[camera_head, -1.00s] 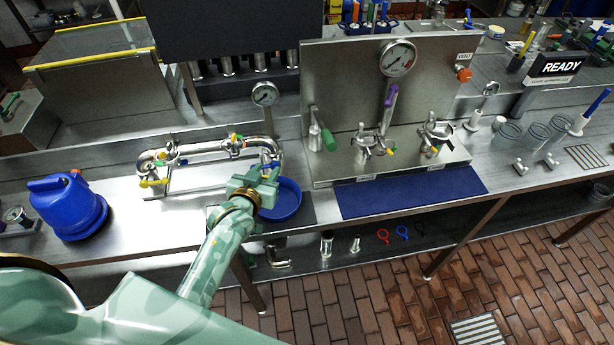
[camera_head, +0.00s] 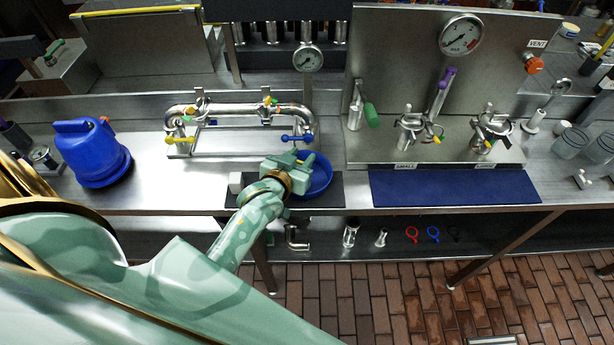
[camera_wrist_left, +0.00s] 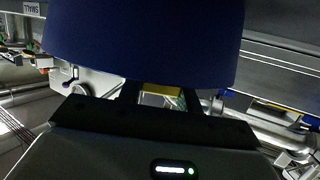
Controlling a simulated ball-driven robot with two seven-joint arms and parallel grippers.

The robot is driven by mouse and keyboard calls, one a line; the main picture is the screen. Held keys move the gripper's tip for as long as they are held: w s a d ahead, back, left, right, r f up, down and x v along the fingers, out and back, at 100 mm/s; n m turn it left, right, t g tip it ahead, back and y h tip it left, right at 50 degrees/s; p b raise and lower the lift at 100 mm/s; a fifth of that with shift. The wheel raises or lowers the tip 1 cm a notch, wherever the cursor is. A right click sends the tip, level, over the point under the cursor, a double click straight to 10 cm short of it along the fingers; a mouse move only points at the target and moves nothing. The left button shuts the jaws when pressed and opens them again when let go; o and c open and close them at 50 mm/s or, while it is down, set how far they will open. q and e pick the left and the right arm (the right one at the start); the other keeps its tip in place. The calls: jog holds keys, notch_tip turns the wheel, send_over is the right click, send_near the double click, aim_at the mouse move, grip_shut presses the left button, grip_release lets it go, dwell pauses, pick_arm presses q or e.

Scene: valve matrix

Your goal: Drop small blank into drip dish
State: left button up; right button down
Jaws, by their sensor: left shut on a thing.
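The blue drip dish (camera_head: 322,182) is at the right part of a small dark mat near the bench's front edge. My left gripper (camera_head: 299,165) is at the dish's far left side, pointing down, shut, and seems to grip its rim. In the left wrist view the dish (camera_wrist_left: 145,35) is a large dark blue shape meeting my left fingers (camera_wrist_left: 160,95); it hides the fingertips. I cannot pick out the small blank. The port labelled SMALL (camera_head: 408,133) carries a metal clamp with a yellow-tipped handle. My right gripper is out of view.
A pipe manifold (camera_head: 240,115) with yellow and blue handles stands just behind my left gripper. A blue jug (camera_head: 90,155) is at left. A blue mat (camera_head: 455,188) lies clear in front of the valve panel (camera_head: 385,75). Loose fittings lie on the lower shelf.

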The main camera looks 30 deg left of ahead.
pick_arm(q)
jog(key=o, duration=1)
jog(key=shift+o, duration=0.2)
jog(key=p+v, duration=0.3)
jog(key=v, duration=1.3)
jog(key=shift+s, duration=0.2)
